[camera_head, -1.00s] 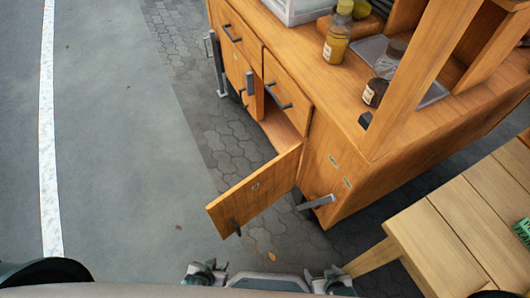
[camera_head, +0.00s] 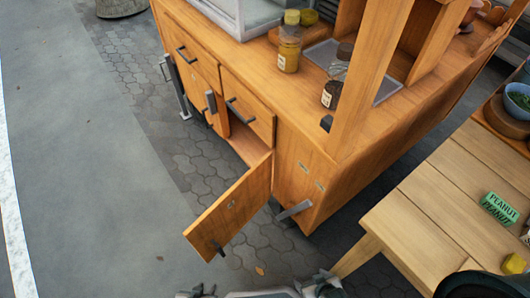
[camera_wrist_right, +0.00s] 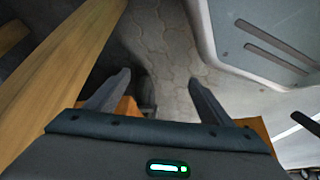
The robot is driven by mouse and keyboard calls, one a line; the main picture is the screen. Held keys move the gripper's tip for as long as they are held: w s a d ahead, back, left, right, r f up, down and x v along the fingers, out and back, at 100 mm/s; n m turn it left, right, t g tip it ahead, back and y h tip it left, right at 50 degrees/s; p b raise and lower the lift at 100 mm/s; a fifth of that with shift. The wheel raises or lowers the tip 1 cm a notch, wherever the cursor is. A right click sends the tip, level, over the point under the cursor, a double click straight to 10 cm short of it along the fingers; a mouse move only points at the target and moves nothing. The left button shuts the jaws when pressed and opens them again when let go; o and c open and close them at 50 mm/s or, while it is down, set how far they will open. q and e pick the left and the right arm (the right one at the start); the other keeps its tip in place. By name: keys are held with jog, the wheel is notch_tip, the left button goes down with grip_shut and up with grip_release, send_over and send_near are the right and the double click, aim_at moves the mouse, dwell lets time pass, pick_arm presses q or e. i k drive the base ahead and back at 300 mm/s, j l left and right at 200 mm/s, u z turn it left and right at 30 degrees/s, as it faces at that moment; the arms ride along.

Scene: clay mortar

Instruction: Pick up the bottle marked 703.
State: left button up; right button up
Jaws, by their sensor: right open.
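Two labelled bottles stand on the wooden cabinet's top in the head view. One is a glass bottle with yellow contents (camera_head: 289,55) and a yellowish lid. The other is a clear bottle with dark contents (camera_head: 331,94), close to the wooden upright. Their labels are too small to read, so I cannot tell which is marked 703. My right gripper (camera_wrist_right: 157,88) is open and empty in the right wrist view, above the paved floor and away from both bottles. My left gripper is not in view.
The wooden cabinet (camera_head: 300,150) has an open lower door (camera_head: 232,207) jutting out over the paving. Open floor (camera_head: 90,180) lies at the left.

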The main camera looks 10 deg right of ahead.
aim_at(337, 70)
jog(key=z, duration=1.6)
jog(key=k+j, duration=0.8)
